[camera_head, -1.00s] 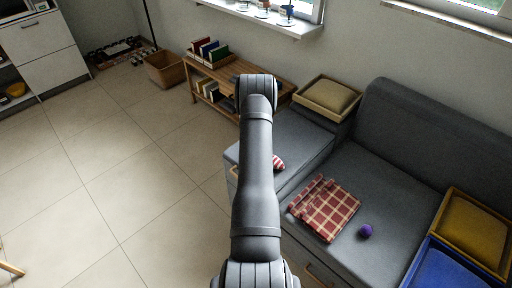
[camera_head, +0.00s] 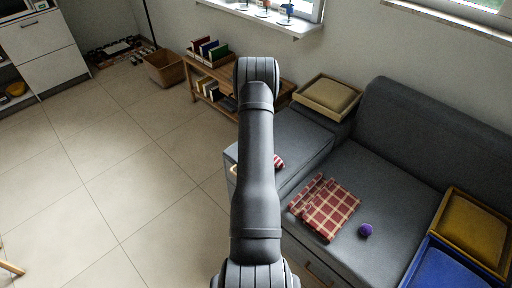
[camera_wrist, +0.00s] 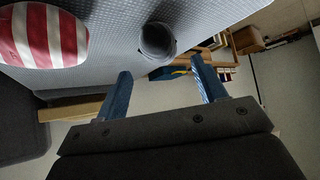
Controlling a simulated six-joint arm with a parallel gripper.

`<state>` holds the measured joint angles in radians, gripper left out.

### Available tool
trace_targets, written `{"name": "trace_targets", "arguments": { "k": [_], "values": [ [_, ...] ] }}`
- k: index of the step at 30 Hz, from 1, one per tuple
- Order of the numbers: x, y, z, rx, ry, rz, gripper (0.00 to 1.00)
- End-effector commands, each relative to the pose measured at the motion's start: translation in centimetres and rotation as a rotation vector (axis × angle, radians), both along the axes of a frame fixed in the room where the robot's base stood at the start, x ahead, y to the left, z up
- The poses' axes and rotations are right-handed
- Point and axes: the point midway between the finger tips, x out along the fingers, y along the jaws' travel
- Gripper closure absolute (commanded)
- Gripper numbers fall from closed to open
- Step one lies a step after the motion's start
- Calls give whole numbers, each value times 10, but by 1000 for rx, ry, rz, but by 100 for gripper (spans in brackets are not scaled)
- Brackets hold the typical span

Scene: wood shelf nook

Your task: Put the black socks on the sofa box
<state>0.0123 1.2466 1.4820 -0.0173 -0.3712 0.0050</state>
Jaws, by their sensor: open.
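A dark grey rolled bundle (camera_wrist: 158,40), which looks like the black socks, lies on the grey cushion (camera_wrist: 110,60) in the wrist view, near its edge. My gripper (camera_wrist: 161,67) is open. Its two blue fingers are apart and empty, and the bundle appears just beyond and between their tips, not held. In the head view my arm hides both gripper and bundle. The sofa (camera_head: 385,165) bears a beige-topped box (camera_head: 312,105) at its far corner, and yellow (camera_head: 448,225) and blue (camera_head: 425,262) boxes at right. I cannot tell which is the sofa box.
A red-and-white striped item (camera_wrist: 50,35) lies left of the bundle; part also shows in the head view (camera_head: 279,162). A checked cloth (camera_head: 325,208) and a purple ball (camera_head: 365,230) lie on the seat. A wooden shelf (camera_head: 215,75) with books stands behind my arm.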

Motion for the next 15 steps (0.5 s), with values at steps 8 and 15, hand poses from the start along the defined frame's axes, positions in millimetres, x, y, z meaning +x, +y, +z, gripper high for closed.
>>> {"name": "trace_targets", "arguments": {
  "k": [8,15],
  "values": [
    [-32,0,33,0,-1,0,36],
    [-43,0,43,0,0,0,36]
  ]
}}
